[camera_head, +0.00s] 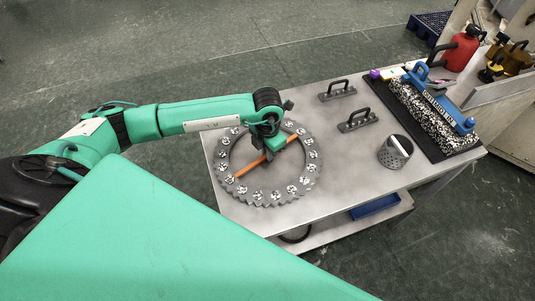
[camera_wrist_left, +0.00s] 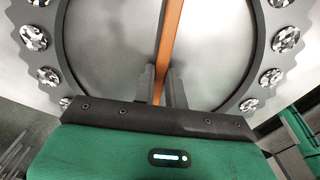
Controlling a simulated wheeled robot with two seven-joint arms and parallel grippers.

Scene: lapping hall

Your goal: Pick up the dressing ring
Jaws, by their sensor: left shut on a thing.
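The dressing ring (camera_head: 226,180) is a grey toothed ring with several round speckled inserts and an orange bar (camera_head: 250,168) across its middle. It is at the left end of the metal table; I cannot tell whether it touches the top. My left gripper (camera_head: 268,153) points down inside the ring and is shut on the orange bar. In the left wrist view the bar (camera_wrist_left: 173,35) runs between the two fingers (camera_wrist_left: 161,88), and the ring's rim (camera_wrist_left: 268,45) shows on both sides. My right gripper is not in view.
The metal table (camera_head: 340,165) has bare room right of the ring. On it are two black-handled grey plates (camera_head: 338,92) (camera_head: 357,122), a perforated metal cylinder (camera_head: 395,152) and a blue-handled speckled block (camera_head: 440,118) on a dark mat. A red container (camera_head: 462,50) stands behind.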

